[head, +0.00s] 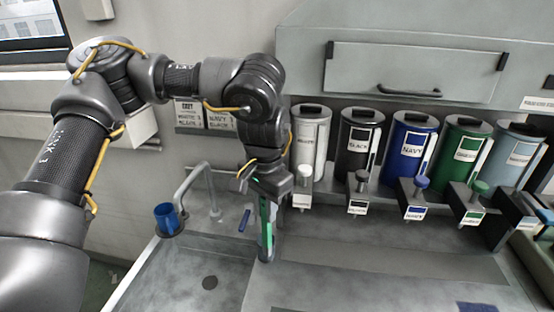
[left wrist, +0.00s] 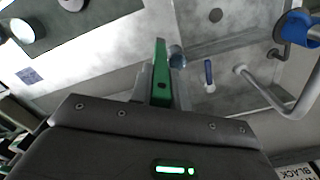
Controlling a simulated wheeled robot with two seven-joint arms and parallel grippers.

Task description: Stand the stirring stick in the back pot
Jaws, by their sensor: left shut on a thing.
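My left gripper (head: 266,252) points down over the edge between the sink and the grey counter, its green finger facing the camera. It is shut on what looks like the stirring stick, mostly hidden by the fingers; a pale blue-grey end (left wrist: 177,56) shows beside the green finger in the left wrist view. A blue pot (head: 166,216) sits in a ring holder at the left of the sink, apart from the gripper, and shows at upper right in the left wrist view (left wrist: 300,28). I cannot tell whether it is the back pot. My right gripper is not in view.
A bent metal tap (head: 186,182) stands between the pot and gripper. A short blue handle (head: 244,219) is just left of the gripper. Several labelled canisters with spouts, including a navy one (head: 408,150), line the back right. The front counter (head: 380,285) is mostly clear.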

